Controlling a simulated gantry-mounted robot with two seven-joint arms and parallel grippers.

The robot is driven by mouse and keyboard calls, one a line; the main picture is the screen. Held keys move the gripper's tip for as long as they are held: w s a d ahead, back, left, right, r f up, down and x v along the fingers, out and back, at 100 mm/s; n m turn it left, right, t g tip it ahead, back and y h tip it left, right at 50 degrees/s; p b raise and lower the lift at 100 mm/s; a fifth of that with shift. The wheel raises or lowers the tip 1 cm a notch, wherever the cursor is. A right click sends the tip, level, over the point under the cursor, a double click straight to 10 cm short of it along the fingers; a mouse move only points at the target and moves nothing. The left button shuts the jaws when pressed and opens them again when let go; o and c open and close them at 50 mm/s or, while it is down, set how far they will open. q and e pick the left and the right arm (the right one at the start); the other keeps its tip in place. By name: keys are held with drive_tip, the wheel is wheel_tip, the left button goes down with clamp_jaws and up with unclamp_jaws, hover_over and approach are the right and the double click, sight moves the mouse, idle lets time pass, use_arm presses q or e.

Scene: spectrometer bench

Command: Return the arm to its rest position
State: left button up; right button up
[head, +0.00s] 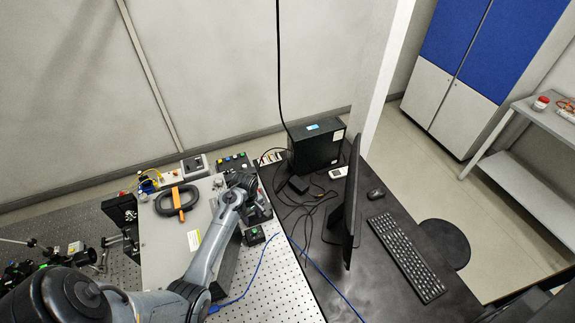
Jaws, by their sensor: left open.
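My left arm (208,250) reaches in from the lower left of the head view, over the light instrument housing and the perforated bench. Its grey links end in a dark wrist, with my left gripper (258,212) beside the right edge of the housing. The gripper is open; I see nothing held in it. The fingertips are small and dark against the equipment, so their exact gap is hard to see. My right gripper is not in view.
The light housing (160,245) carries an orange-and-black handle (177,202). A small black box (255,236) and blue cable lie near the gripper. Right of it are a black computer (317,146), monitor (350,205) and keyboard (407,257). Optics (45,262) stand at the left.

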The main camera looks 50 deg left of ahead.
use_arm(q)
drive_tip(key=s+d+r+m+t, duration=0.1)
drive_tip(key=s+d+r+m, duration=0.3)
drive_tip(key=d, duration=0.5)
drive_tip(key=s+d+r+m+t, duration=0.1)
drive_tip(key=s+d+r+m, duration=0.3)
drive_tip(key=d+m, duration=0.4)
drive_tip(key=s+d+r+m+t, duration=0.1)
drive_tip(key=s+d+r+m, duration=0.4)
drive_tip(key=d, duration=0.5)
drive_tip(key=shift+s+d+m+t, duration=0.35)
drive_tip(key=shift+s+m, duration=0.3)
drive_tip(key=shift+m, duration=0.45)
drive_tip(key=shift+r, duration=0.1)
